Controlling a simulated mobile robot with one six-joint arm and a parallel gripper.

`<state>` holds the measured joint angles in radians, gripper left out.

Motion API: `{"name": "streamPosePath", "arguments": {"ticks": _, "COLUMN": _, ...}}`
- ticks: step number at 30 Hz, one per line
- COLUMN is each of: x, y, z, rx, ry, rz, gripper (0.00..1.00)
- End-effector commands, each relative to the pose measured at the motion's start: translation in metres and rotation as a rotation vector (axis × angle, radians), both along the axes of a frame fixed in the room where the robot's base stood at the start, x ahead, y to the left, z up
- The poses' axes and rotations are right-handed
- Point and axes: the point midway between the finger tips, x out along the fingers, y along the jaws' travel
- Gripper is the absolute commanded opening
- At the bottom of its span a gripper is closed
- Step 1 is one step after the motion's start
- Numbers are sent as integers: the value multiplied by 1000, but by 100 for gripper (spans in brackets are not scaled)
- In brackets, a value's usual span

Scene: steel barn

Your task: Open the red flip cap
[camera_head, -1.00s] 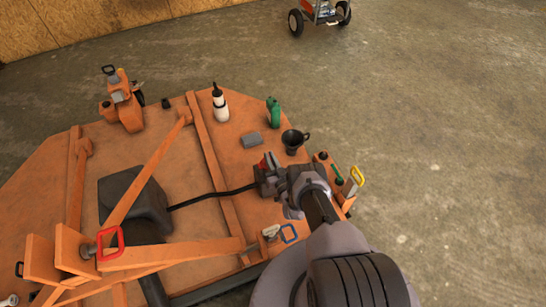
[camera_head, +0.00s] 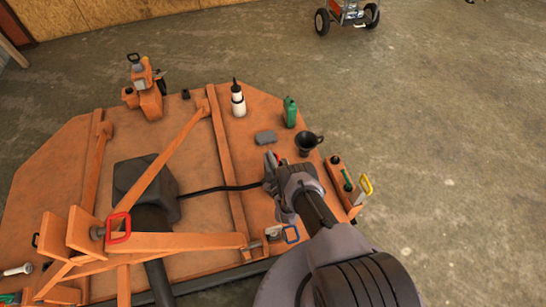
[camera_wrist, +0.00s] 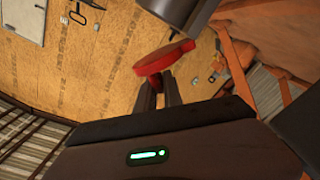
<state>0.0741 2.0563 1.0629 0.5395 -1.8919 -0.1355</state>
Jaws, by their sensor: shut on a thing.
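The red flip cap (camera_wrist: 163,57) shows in the wrist view as a rounded red plate just beyond my fingertips, below the end of a dark grey cylinder (camera_wrist: 185,10). My gripper (camera_wrist: 160,78) has its two dark fingers close together, shut on the cap's near edge. The exact contact is partly hidden by the fingers. In the head view my gripper (camera_head: 274,166) is at the right part of the orange mower deck (camera_head: 185,125), at the end of a black hose. Only a sliver of red shows there; my wrist hides most of the cap.
A black funnel cup (camera_head: 305,142), a green bottle (camera_head: 289,112), a white bottle (camera_head: 238,102) and a grey block (camera_head: 265,138) stand beyond my gripper. Concrete floor lies clear to the right.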

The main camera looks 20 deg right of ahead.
Motion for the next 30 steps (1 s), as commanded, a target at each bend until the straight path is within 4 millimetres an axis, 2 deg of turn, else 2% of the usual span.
{"name": "streamPosePath", "arguments": {"ticks": 13, "x": -2, "y": 14, "z": -5, "rx": -221, "ry": 7, "rz": 0, "gripper": 0}}
{"name": "streamPosePath", "arguments": {"ticks": 30, "x": -2, "y": 16, "z": -6, "rx": -259, "ry": 9, "rz": -2, "gripper": 0}}
